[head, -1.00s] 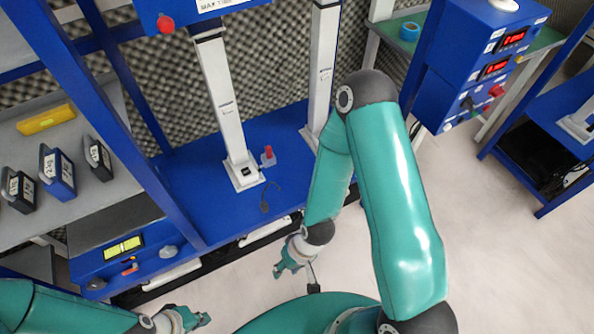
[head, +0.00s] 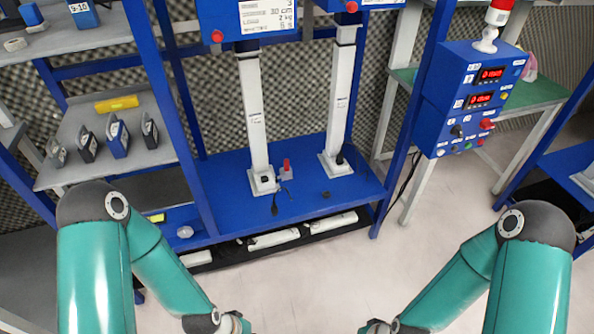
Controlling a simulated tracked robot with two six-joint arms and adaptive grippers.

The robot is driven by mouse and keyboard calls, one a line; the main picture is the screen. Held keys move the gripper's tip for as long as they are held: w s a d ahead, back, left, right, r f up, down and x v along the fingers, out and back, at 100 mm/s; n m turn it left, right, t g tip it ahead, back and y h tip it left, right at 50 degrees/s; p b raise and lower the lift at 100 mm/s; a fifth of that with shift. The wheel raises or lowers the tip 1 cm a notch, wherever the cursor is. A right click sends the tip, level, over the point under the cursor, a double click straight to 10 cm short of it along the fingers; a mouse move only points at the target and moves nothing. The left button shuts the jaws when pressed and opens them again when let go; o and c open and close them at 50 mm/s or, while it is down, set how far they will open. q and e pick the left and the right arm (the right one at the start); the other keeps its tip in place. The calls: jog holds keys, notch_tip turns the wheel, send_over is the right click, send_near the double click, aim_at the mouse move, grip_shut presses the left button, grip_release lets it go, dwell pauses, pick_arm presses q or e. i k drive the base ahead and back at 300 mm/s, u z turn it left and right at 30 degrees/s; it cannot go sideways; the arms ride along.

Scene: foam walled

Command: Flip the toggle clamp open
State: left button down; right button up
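A small device with an upright red handle on a grey base, apparently the toggle clamp (head: 286,168), stands on the blue platform between two white columns. It is too small to make out its jaw. My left gripper (head: 235,323) is at the bottom edge, left of centre, partly cut off. My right gripper (head: 375,327) is at the bottom edge, right of centre, also mostly cut off. Both are well apart from the clamp, nearer to me. Their fingers cannot be read.
The blue platform (head: 345,197) carries the left white column (head: 256,120) and the right white column (head: 340,100). A dark cable end (head: 275,207) lies near the clamp. A blue control box (head: 470,100) is at right. Labelled weights (head: 118,138) sit on the left shelf. Floor in front is clear.

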aim_at(287, 161)
jog(key=u, duration=0.1)
jog(key=i, duration=0.8)
jog(key=u, duration=0.1)
jog(key=k, duration=1.35)
jog(key=z, duration=0.25)
jog(key=i, duration=0.7)
jog(key=z, duration=0.45)
jog(key=i, duration=0.95)
jog(key=u, duration=0.3)
